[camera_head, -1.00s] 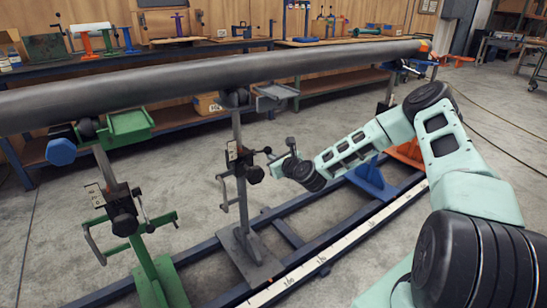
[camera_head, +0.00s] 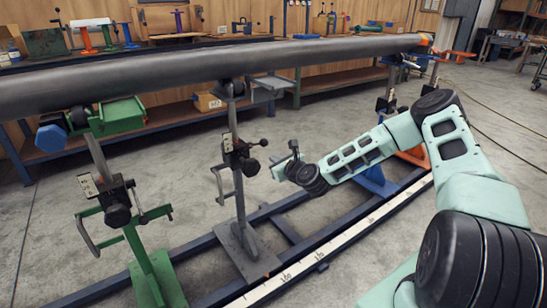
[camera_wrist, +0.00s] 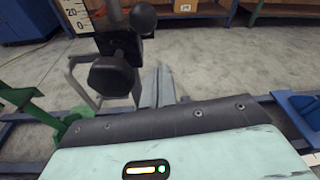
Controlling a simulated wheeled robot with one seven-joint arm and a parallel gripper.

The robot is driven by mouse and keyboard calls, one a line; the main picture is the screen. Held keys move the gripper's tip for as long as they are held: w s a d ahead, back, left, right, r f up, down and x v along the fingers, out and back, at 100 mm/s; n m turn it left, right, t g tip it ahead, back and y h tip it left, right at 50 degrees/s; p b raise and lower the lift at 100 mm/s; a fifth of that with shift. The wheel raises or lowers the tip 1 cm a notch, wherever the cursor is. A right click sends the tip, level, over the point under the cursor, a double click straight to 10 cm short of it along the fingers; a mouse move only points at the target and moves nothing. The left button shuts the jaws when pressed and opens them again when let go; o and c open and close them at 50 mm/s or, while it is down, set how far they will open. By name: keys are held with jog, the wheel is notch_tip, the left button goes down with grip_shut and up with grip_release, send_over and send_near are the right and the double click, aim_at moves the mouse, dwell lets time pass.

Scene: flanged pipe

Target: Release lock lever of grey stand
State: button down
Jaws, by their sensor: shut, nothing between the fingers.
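The grey stand (camera_head: 239,190) stands upright under the long dark pipe, in the middle of the head view. On its post is a black clamp block with a round knob (camera_head: 250,167) and a short lock lever ending in a black ball (camera_head: 263,142). The ball (camera_wrist: 143,18) and the dark faceted knob (camera_wrist: 111,76) also show in the wrist view, top left of centre. My gripper (camera_head: 277,170) is shut and empty, just right of the clamp, with a small gap in the picture. In the wrist view the fingertips are hidden; only the pale hand shows.
The dark pipe (camera_head: 180,80) runs overhead across the stands. A green stand (camera_head: 150,262) is to the left; a blue stand (camera_head: 375,182) is beyond my arm. The blue floor rails and white scale strip (camera_head: 330,247) lie below. Open concrete floor surrounds them.

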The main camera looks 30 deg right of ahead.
jog(key=v, duration=0.6)
jog(key=shift+s+r+p, duration=0.25)
jog(key=shift+p, duration=0.15)
